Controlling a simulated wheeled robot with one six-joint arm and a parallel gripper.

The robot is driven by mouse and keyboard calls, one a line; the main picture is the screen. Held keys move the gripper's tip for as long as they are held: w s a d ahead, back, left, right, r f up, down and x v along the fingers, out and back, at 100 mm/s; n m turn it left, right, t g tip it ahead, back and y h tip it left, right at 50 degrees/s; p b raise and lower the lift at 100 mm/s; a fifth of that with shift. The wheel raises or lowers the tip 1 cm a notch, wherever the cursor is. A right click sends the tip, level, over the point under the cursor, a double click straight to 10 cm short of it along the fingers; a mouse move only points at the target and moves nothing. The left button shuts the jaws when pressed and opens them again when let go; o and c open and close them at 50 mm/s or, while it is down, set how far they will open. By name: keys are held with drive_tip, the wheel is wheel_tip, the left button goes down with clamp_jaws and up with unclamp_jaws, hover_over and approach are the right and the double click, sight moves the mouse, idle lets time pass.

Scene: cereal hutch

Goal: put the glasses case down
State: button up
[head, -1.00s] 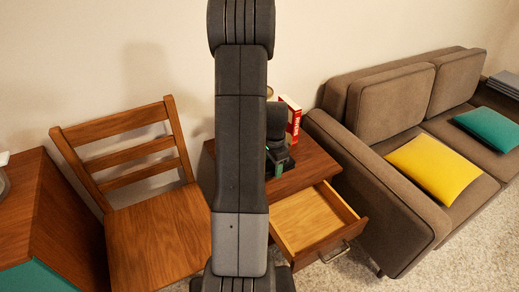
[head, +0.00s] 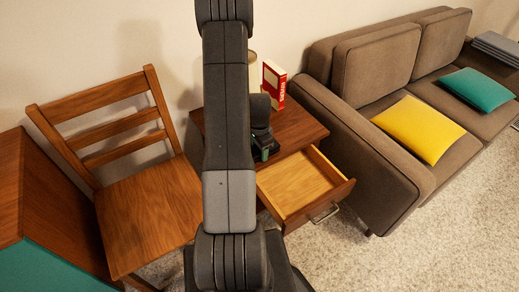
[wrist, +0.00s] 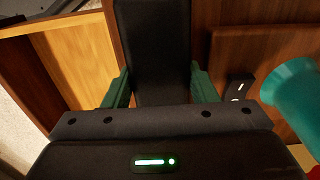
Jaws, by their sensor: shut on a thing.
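The glasses case (wrist: 152,50) is a long black block in the wrist view. My gripper (wrist: 160,88) has its green fingers on both sides of it and is shut on it. The case points away from the wrist, over the brown side table (wrist: 265,50), beside the open drawer (wrist: 75,60). I cannot tell whether it touches the tabletop. In the head view my gripper (head: 262,146) is low over the side table (head: 302,128), partly behind my arm; the case cannot be made out there.
A red box or book (head: 273,82) stands at the table's back. A teal rounded object (wrist: 292,95) and a small black item (wrist: 238,88) are right of the gripper. The drawer (head: 300,185) is open and looks empty. A chair (head: 145,200) and sofa (head: 380,150) flank the table.

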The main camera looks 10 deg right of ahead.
drive_tip(key=shift+f, duration=0.15)
drive_tip(key=o, duration=0.7)
wheel_tip(320, 180, up, 12)
drive_tip(key=shift+r+p, duration=0.15)
drive_tip(key=shift+p, duration=0.4)
